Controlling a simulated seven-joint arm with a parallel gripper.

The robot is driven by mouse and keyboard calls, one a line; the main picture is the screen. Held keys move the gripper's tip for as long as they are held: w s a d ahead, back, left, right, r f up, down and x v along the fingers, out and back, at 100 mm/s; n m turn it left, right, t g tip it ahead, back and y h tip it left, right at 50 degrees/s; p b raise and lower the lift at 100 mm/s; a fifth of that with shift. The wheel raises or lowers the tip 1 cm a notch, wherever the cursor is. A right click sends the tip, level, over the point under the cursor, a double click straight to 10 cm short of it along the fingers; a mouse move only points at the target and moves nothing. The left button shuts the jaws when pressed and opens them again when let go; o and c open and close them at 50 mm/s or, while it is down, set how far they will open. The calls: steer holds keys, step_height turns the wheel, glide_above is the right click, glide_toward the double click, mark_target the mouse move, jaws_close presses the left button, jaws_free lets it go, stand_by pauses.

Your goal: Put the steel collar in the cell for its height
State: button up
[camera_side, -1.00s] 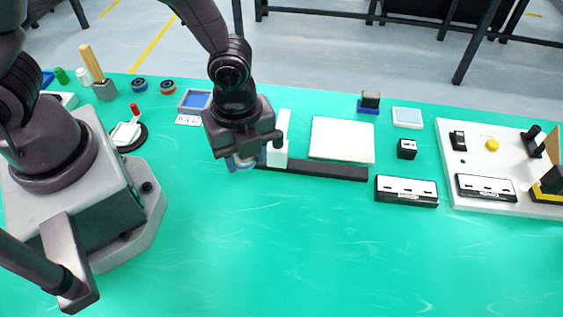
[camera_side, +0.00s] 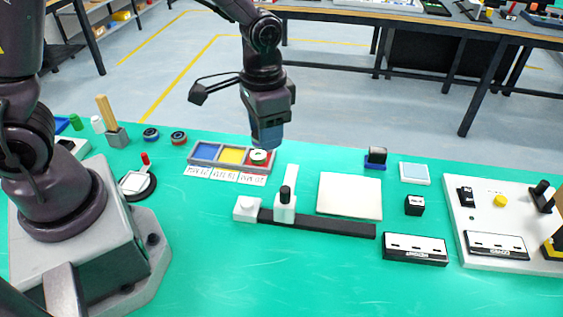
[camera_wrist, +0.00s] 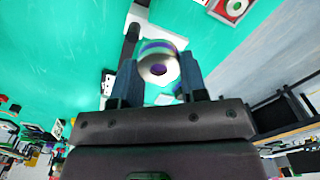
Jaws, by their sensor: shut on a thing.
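My gripper (camera_side: 266,143) is raised over the back of the table, at the right end of the three-cell tray (camera_side: 190,160). In the wrist view its fingers are shut on the steel collar (camera_wrist: 157,54), a shiny ring with a purple-blue band. The side view does not clearly show the held collar. The tray has a blue cell (camera_side: 207,151), a yellow cell (camera_side: 231,155) and a red cell (camera_side: 268,162). A pale ring with a green centre (camera_side: 259,157) appears at the red cell. Label cards (camera_side: 225,176) lie in front; their text is too small to read surely.
A white gauge with a black knob (camera_side: 285,207) stands on a dark rail (camera_side: 330,225) in front of the tray. A white plate (camera_side: 350,195) lies to the right. Two dark rings (camera_side: 151,134) (camera_side: 179,138) lie to the left.

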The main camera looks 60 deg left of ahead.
steer(key=w+a+r+n, duration=0.1)
steer(key=w+a+n, duration=0.2)
steer(key=a, duration=0.3)
steer(key=s+a+f, duration=0.2)
steer(key=s+a, duration=0.5)
steer(key=s, duration=0.2)
steer(key=m, duration=0.3)
glide_above(234, 156)
steer(key=f, duration=1.1)
steer(key=shift+s+d+f, duration=0.1)
steer(key=shift+s+f, duration=0.05)
steer(key=shift+s, duration=0.15)
steer(key=shift+w+f, duration=0.2)
steer(key=shift+f, duration=0.05)
steer(key=shift+w+f, duration=0.1)
steer(key=shift+f, duration=1.55)
steer(key=shift+f, duration=0.6)
